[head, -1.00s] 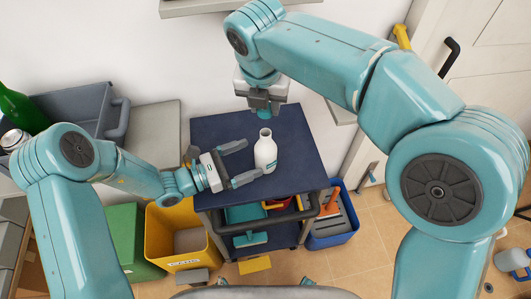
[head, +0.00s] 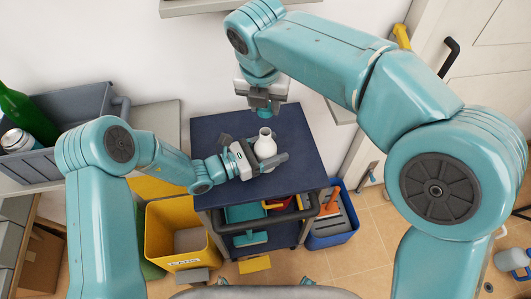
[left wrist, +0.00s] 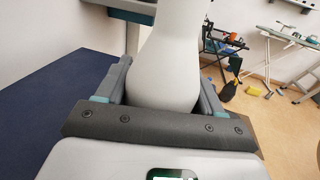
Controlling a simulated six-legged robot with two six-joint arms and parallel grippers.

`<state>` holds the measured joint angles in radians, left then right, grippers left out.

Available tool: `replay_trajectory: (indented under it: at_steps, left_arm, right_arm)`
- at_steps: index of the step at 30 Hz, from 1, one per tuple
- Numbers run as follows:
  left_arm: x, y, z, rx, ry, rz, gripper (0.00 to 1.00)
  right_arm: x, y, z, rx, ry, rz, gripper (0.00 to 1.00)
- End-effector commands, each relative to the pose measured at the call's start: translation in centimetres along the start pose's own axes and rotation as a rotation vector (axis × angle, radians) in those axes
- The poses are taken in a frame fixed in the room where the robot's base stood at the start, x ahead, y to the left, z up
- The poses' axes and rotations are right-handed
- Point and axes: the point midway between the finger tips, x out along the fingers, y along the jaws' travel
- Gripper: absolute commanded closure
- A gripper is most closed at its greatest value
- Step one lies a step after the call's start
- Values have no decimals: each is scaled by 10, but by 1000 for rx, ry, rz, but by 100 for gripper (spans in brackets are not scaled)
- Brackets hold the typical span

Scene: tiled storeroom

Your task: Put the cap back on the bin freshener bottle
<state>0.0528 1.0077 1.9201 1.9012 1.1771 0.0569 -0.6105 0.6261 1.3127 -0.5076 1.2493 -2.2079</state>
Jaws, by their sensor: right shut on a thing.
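The white bottle (head: 265,147) stands upright and uncapped on the dark blue top of the cart (head: 294,150). My left gripper (head: 268,161) is low over the cart top, its fingers open on either side of the bottle. In the left wrist view the bottle (left wrist: 165,65) fills most of the space between the fingers; its neck is cut off by the frame. I cannot tell whether the fingers touch it. My right gripper (head: 263,106) is shut above and behind the bottle, apart from it. The cap in its jaws is mostly hidden.
A grey crate (head: 75,100) with a green bottle (head: 25,113) and a can stands on the left. Below are a yellow bin (head: 160,225) and a blue bin (head: 335,238) beside the cart. The cart top is clear right of the bottle.

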Motion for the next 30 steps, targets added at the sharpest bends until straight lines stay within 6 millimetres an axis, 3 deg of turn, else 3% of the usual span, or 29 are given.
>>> replay_trajectory:
  at_steps: [1,3,6,16,30]
  left_arm:
    - [0,0,0,0,0,0,66]
    - [0,0,0,0,0,0,88]
    - [0,0,0,0,0,0,89]
    - [0,0,0,0,0,0,89]
    - [0,0,0,0,0,0,89]
  right_arm:
    - [0,0,0,0,0,0,91]
    - [0,0,0,0,0,0,91]
    - [4,0,-1,0,1,-1,91]
    - [45,0,-13,1,-8,2,91]
    - [47,0,-13,1,-9,3,91]
